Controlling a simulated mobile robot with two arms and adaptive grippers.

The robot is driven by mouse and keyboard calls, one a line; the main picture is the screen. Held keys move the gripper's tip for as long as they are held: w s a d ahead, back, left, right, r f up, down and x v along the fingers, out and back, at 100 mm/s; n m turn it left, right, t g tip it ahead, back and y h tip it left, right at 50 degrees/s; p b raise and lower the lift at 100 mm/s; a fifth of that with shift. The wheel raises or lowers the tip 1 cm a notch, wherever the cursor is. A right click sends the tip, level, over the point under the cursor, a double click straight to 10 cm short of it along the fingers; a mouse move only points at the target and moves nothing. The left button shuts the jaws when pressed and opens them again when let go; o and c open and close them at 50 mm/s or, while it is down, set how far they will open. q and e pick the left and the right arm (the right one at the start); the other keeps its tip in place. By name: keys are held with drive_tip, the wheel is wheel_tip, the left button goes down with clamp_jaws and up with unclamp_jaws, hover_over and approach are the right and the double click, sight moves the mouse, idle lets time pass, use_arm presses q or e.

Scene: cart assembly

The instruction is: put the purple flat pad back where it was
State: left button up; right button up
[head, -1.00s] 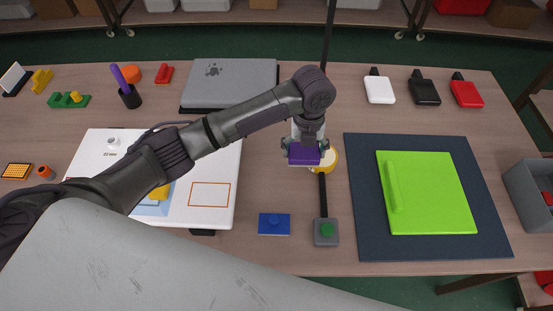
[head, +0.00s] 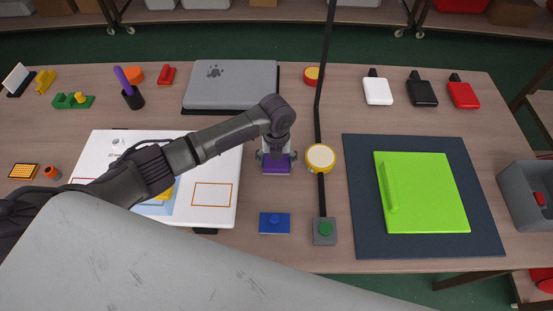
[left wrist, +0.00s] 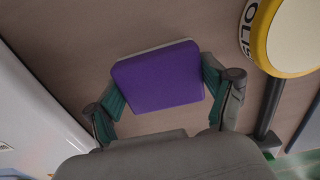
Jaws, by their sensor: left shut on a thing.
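The purple flat pad (head: 277,167) is between the fingers of my left gripper (head: 276,160), just right of the white board. The left wrist view shows the purple pad (left wrist: 158,78) with a finger of my left gripper (left wrist: 164,98) against each side. A pale edge shows behind its far side. I cannot tell whether the pad touches the table or hangs above it. My right gripper is not in view.
The round yellow-rimmed lamp head (head: 320,157) and its black post stand close to the right. A blue block (head: 274,223) and a grey base with a green button (head: 325,231) lie nearer. The white board (head: 215,214) is at the left, a grey laptop-like case (head: 232,84) behind.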

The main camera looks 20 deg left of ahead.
use_arm(q)
drive_tip(key=shift+f, duration=0.2)
drive_tip(key=o, duration=1)
drive_tip(key=shift+c, duration=0.2)
drive_tip(key=shift+r, duration=0.1)
drive_tip(key=shift+r, duration=0.15)
wheel_tip(320, 180, up, 12)
drive_tip(key=b, duration=0.1)
